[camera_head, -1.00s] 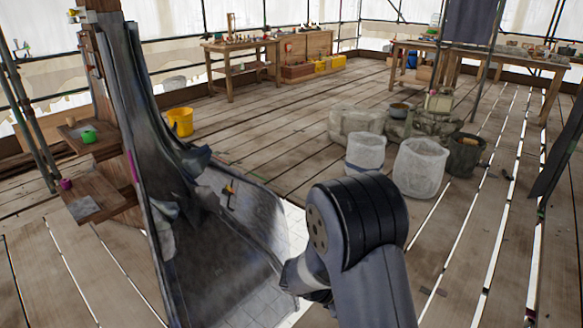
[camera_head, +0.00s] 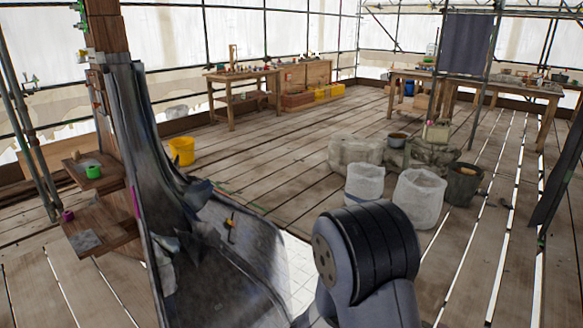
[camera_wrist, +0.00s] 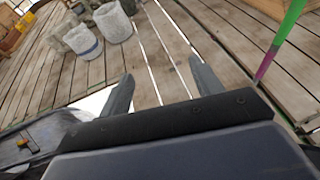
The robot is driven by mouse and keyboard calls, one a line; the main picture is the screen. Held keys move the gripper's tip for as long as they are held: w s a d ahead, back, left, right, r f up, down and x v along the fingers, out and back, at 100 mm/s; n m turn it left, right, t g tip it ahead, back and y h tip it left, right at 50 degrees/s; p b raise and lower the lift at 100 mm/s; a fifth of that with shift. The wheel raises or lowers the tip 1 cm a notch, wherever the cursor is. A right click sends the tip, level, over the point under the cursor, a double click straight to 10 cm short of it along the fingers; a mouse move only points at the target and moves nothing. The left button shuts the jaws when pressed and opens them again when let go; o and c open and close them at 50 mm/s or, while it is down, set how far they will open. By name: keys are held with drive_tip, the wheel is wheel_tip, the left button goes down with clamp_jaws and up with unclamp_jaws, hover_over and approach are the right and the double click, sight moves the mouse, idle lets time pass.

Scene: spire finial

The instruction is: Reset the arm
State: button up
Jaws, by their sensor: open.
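My arm (camera_head: 365,255) shows in the head view at the bottom right of centre, with a dark ribbed joint on top. Its far end is hidden below the picture's edge there. In the wrist view my gripper (camera_wrist: 159,88) has its two grey fingers spread apart. Nothing is between the fingers, and the plank floor (camera_wrist: 165,60) shows through the gap.
A dark draped sheet (camera_head: 215,270) with a small tool on it lies left of my arm. White sacks (camera_head: 417,198) stand ahead on the planks. A yellow bucket (camera_head: 181,151) stands at left. Workbenches (camera_head: 243,97) line the back. A green and purple pole (camera_wrist: 281,40) rises at right in the wrist view.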

wheel_tip(320, 180, up, 7)
drive_tip(key=w+n+t+y+p, duration=0.2)
drive_tip(key=n+t+p, duration=0.1)
drive_tip(key=t, duration=0.2)
drive_tip(key=shift+w+a+n+p, duration=0.35)
drive_tip(key=shift+a+n+p, duration=0.05)
drive_tip(key=shift+a, duration=0.05)
drive_tip(key=shift+r, duration=0.1)
